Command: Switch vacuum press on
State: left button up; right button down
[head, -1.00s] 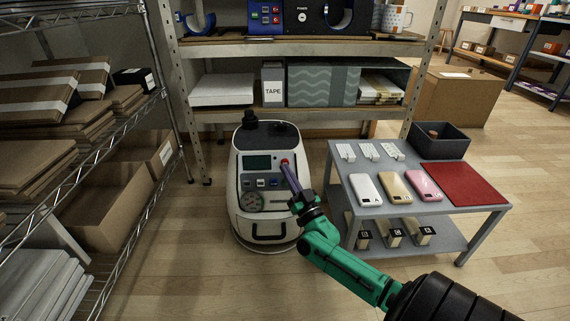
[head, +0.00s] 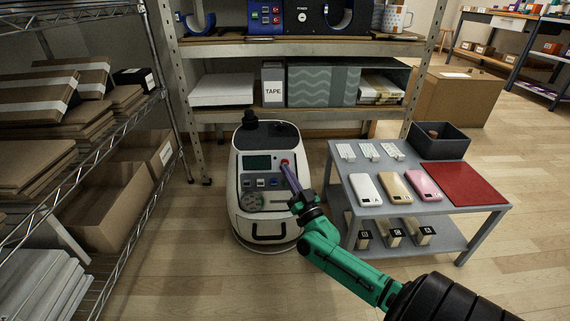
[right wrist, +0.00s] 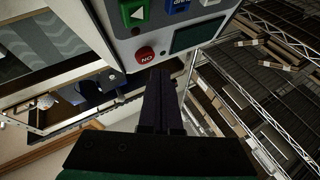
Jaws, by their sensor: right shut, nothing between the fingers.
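A white machine (head: 268,222) with a front panel stands on the floor below the shelf. Its panel has a dark greenish display (head: 257,162), a red round button (head: 284,162) and a row of small buttons. In the right wrist view the red button (right wrist: 145,54) reads as an upside-down "ON", beside a green button (right wrist: 135,13) and the dark display (right wrist: 198,36). My right gripper (head: 285,168) is shut and empty, its fingertips right at the red button. In the right wrist view the fingertips (right wrist: 161,72) are just below it; I cannot tell whether they touch. My left gripper is not in view.
A grey table (head: 400,207) with several phones stands close to the right of my right arm. A wire rack (head: 150,130) with cardboard is at the left. Shelves with a blue device (head: 266,16) and a black device are above the machine.

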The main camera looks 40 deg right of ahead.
jog(key=shift+w+d+f, duration=0.1)
jog(key=shift+w+d, duration=0.2)
jog(key=shift+w, duration=0.05)
jog(key=shift+w+d+f+b, duration=0.1)
jog(key=shift+w+d+b, duration=0.15)
jog(key=shift+w+b, duration=0.2)
dwell(0.6)
jog(key=shift+s+a+r+p, duration=0.2)
jog(key=shift+s+a+p, duration=0.35)
jog(key=shift+s+p, duration=0.35)
